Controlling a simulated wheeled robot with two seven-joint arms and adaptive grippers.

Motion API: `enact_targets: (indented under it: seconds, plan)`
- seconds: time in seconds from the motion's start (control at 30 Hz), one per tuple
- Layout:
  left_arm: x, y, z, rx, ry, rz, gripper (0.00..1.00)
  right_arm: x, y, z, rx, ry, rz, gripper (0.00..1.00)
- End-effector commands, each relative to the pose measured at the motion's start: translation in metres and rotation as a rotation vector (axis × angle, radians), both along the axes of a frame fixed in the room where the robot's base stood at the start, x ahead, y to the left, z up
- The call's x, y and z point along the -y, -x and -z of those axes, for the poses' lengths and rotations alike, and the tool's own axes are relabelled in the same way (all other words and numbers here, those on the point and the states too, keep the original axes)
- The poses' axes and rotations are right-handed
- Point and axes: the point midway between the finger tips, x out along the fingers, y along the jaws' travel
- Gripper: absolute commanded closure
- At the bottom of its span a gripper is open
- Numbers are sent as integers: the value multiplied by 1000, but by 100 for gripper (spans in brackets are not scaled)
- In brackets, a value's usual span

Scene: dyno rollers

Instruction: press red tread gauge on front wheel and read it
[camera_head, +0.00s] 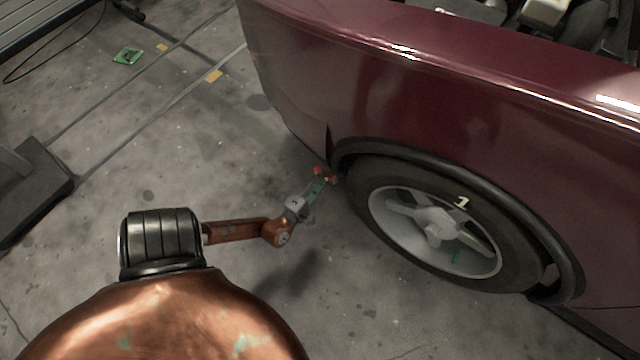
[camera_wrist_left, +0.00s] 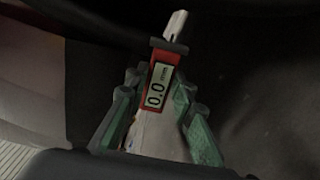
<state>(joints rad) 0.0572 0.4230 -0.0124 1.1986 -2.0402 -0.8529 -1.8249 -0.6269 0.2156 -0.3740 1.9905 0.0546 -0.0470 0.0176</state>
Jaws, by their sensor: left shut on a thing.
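My left gripper (camera_head: 319,187) reaches from the lower left to the front edge of the front wheel's tyre (camera_head: 357,203). It is shut on the red tread gauge (camera_head: 326,175), of which only small red parts show in the head view. In the left wrist view the gauge (camera_wrist_left: 161,82) sits between the green fingers, its display reading 0.0 mm. Its pale probe tip (camera_wrist_left: 176,24) points away from the gripper toward a dark surface. I cannot tell whether the tip touches the tyre. My right gripper is not in view.
The dark red car body (camera_head: 420,95) overhangs the wheel, with a black arch trim (camera_head: 500,205) around the tyre. Grey floor (camera_head: 200,130) is open to the left. A dark object (camera_head: 30,190) stands at the left edge.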

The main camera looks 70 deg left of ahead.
Motion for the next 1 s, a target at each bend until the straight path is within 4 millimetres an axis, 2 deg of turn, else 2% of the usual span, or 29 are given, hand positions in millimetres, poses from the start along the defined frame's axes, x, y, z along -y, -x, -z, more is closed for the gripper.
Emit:
enact_targets:
  seconds: [0.33,0.5,0.73,1.0]
  plan:
    - [-15,-23,0,1,-1,0,100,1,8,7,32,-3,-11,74]
    - [-5,-29,-4,4,2,0,100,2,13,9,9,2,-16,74]
    - [2,-33,-4,1,0,-1,100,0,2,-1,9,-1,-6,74]
    - [3,-34,-4,1,0,0,100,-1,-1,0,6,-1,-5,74]
